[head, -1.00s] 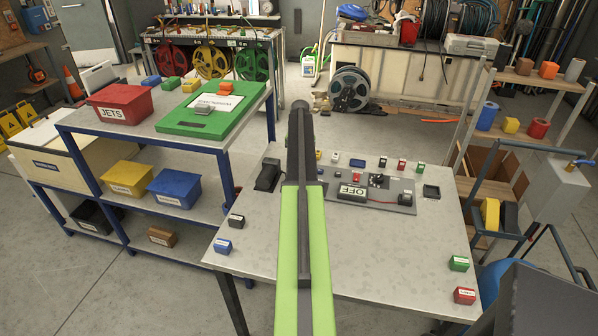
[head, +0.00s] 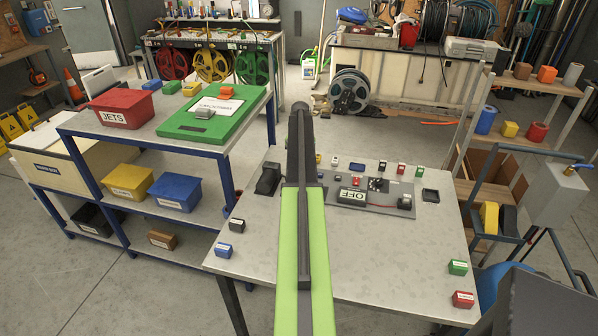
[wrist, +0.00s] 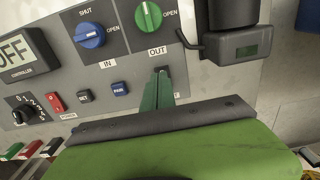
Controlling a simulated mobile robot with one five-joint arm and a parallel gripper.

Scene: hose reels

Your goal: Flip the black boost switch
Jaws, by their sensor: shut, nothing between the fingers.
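The grey control panel (head: 377,208) lies on the table, and its upright part fills the upper left of the wrist view (wrist: 130,50). It bears an OFF display (wrist: 18,50), a blue IN knob (wrist: 90,35), a green OUT knob (wrist: 148,16), a black dial (wrist: 22,112), a red rocker (wrist: 54,102), a black button (wrist: 84,96) and a blue button (wrist: 119,88). No boost label is readable. My gripper (wrist: 158,92) is shut and empty, its green fingers pointing at the panel just below the OUT label. A small dark piece shows at its tips; I cannot tell whether they touch it.
A black box-like unit with a cable (wrist: 238,40) hangs right of the OUT knob. Small coloured boxes, such as a red one (head: 463,299), sit around the table (head: 380,265). A blue-framed shelf (head: 128,135) stands left.

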